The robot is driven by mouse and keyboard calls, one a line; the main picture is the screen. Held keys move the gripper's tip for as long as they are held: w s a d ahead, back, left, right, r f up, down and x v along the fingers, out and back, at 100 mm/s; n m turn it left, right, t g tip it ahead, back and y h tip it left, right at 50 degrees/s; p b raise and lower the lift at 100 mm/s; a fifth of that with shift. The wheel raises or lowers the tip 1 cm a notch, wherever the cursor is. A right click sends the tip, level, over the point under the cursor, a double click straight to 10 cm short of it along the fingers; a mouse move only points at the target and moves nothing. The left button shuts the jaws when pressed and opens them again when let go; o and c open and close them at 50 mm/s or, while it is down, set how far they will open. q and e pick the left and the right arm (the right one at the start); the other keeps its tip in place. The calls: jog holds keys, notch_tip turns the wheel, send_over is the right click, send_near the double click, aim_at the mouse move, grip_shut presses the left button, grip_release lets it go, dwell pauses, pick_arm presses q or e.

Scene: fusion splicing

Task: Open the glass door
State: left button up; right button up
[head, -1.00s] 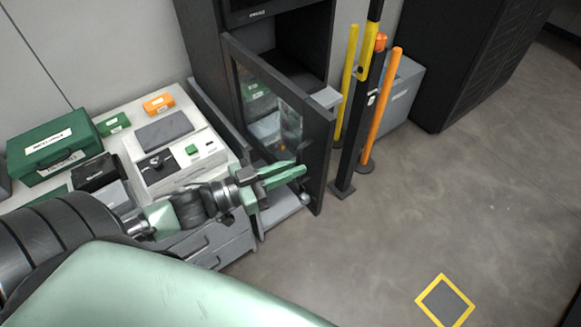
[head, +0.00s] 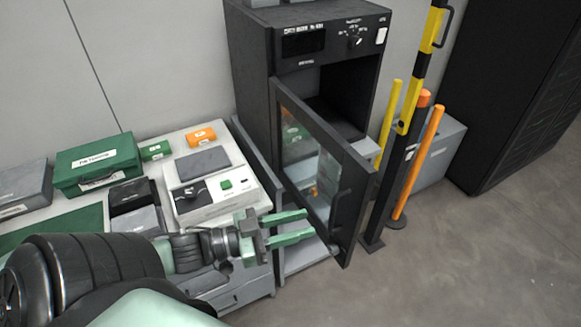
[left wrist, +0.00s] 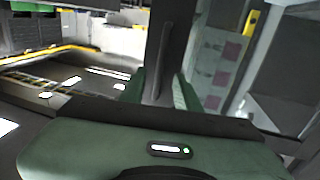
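The glass door (head: 312,160) of the black cabinet stands partly open, swung out toward me. It has a dark frame around a see-through pane and a dark bar handle (head: 336,207) near its free edge. My left gripper (head: 309,224) is open and empty, its two green fingers in front of the door's lower part, pointing toward the handle with a small gap seen. In the left wrist view, the dark door frame with its handle (left wrist: 164,60) shows between the spread green fingers (left wrist: 157,92). Whether the fingers touch the door, I cannot tell. My right gripper is out of view.
The black cabinet (head: 255,60) has an open, dark interior. A black-and-yellow post (head: 410,110) and an orange post (head: 418,160) stand just right of the door. A white bench (head: 215,130) with green and orange boxes is at left. Floor is clear at lower right.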

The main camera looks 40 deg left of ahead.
pick_arm(q)
jog(key=shift+v, duration=0.9)
jog(key=a+f+n+y+b, duration=0.15)
jog(key=a+f+y, duration=0.3)
jog(key=f, duration=0.55)
jog(key=a+f+n+y+b, duration=0.1)
jog(key=a+f+n+y, duration=0.15)
jog(key=a+f, duration=0.55)
jog(key=s+f+n+g+y, duration=0.1)
jog(key=s+f+g+y, duration=0.15)
jog(key=f, duration=0.75)
jog(key=s+f+g+y, duration=0.15)
jog(key=s+f, duration=0.25)
jog(key=f, duration=0.6)
jog(key=s+d+f+g+b, duration=0.1)
jog(key=s+d+f+g, duration=0.15)
jog(key=s+f, duration=0.4)
jog(key=s+d+f+g+b, duration=0.1)
jog(key=s+d+f+g, duration=0.15)
jog(key=f, duration=0.65)
jog(key=s+d+f+m+g+h+b, duration=0.1)
jog(key=s+d+f+g, duration=0.4)
jog(key=s+d+f, duration=0.4)
jog(key=s+d, duration=0.2)
jog(key=s, duration=0.2)
jog(key=shift+d, duration=0.2)
